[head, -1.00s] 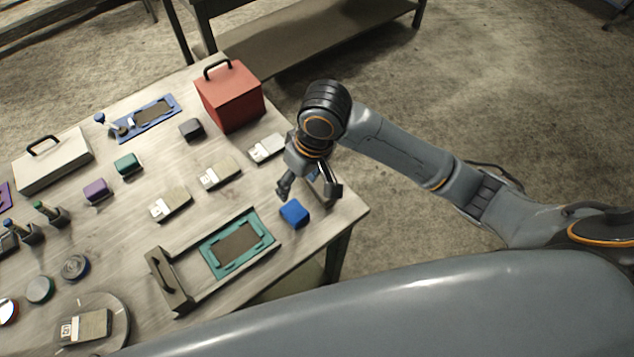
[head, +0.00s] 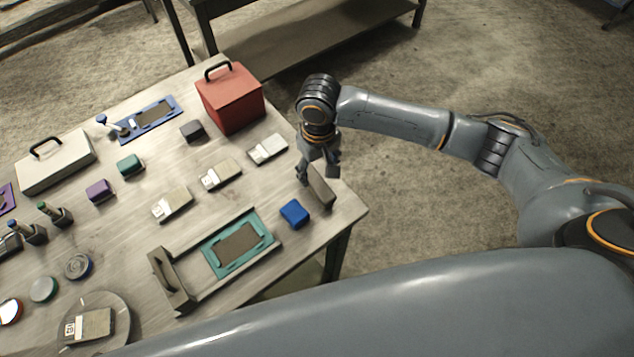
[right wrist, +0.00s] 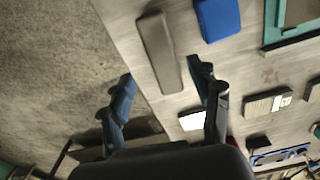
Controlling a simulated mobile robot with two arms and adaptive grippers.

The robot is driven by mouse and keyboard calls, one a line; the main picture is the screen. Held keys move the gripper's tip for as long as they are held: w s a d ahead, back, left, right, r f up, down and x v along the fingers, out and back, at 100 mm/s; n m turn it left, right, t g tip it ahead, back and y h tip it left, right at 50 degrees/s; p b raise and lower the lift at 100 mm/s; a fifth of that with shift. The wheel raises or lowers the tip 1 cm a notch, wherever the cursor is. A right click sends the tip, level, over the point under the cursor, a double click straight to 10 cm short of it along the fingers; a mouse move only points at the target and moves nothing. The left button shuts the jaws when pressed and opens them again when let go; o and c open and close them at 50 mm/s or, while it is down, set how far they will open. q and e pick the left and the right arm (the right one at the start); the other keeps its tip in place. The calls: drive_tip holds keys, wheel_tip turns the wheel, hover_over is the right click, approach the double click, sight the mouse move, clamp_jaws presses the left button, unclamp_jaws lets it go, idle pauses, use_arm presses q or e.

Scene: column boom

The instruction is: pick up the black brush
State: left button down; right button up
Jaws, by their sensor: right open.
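A long dark grey-brown bar (head: 320,188), the closest match I see to the black brush, lies near the table's right edge. No bristles can be made out on it. It also shows in the right wrist view (right wrist: 158,52), lying flat beyond the fingertips. My right gripper (head: 317,170) is just behind the bar's far end in the head view. In the right wrist view my right gripper (right wrist: 165,82) is open and empty, and the bar lies ahead of the gap between its fingers. My left gripper is not in view.
A blue block (head: 294,213) lies close left of the bar. A teal-framed tray (head: 207,262) stands further left. Several pale labelled blocks, a small black block (head: 192,130) and a red box (head: 233,100) stand behind. The floor right of the table is clear.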

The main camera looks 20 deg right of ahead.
sight(317, 181)
drive_tip(key=f, duration=0.1)
drive_tip(key=f+p, duration=0.1)
drive_tip(key=f, duration=0.2)
drive_tip(key=shift+s+a+f+p, duration=0.1)
drive_tip(key=shift+a+p, duration=0.15)
drive_tip(key=shift+p, duration=0.05)
drive_tip(key=shift+f, duration=0.55)
clamp_jaws()
drive_tip(key=shift+r+b, duration=0.3)
drive_tip(key=shift+r, duration=0.2)
drive_tip(key=s+a+r+b, duration=0.1)
drive_tip(key=s+a+r, duration=0.1)
drive_tip(key=s+r, duration=0.4)
drive_tip(key=s+a+r+b, duration=0.2)
drive_tip(key=s+a+r, duration=0.1)
drive_tip(key=s+r, duration=0.3)
drive_tip(key=shift+s+a, duration=0.3)
drive_tip(key=shift+s, duration=0.1)
